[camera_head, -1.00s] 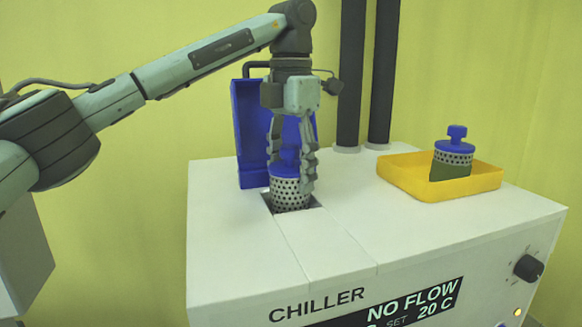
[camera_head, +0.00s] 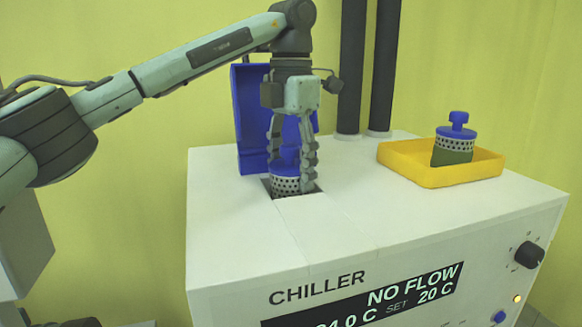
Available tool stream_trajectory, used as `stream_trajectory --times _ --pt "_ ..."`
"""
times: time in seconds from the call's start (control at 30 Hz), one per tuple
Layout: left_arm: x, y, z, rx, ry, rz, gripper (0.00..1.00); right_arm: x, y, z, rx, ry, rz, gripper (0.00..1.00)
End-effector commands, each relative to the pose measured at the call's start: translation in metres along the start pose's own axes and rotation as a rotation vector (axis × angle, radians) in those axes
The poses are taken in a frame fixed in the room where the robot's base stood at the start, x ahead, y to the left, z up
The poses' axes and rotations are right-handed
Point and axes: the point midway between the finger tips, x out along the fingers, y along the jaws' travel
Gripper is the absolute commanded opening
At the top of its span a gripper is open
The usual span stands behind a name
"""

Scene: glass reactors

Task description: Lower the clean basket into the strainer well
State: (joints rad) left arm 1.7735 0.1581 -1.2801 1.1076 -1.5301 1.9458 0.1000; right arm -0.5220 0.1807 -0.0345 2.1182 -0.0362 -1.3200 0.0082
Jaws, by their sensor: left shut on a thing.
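My left gripper (camera_head: 293,158) points straight down over the chiller top and is shut on the blue-topped perforated basket (camera_head: 286,185). The basket is upright, its lower part sunk in the dark square strainer well (camera_head: 313,190). A band of its holed metal wall still shows above the opening, and its bottom is hidden inside. The basket's blue top is partly hidden by the fingers. A second blue-topped basket (camera_head: 455,143), with a dark green lower part, stands in the yellow tray (camera_head: 420,176) at the right. My right gripper is not in view.
Two dark vertical pipes (camera_head: 350,70) rise at the back. The white chiller (camera_head: 400,220) top is clear in front of the well; its display reads NO FLOW.

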Motion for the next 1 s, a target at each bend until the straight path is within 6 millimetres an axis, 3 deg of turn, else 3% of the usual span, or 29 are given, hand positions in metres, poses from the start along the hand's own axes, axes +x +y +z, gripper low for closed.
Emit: stream_trajectory --times 0.83,0.9,1.0 --pt "0.026 -0.002 -0.001 0.005 0.012 -0.001 0.21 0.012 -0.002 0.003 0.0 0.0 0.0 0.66" --pt "0.029 -0.003 -0.001 0.007 0.012 -0.001 0.11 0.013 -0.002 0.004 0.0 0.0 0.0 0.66" --pt "0.032 -0.003 -0.001 0.008 0.013 -0.002 0.05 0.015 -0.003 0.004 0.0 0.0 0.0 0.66"
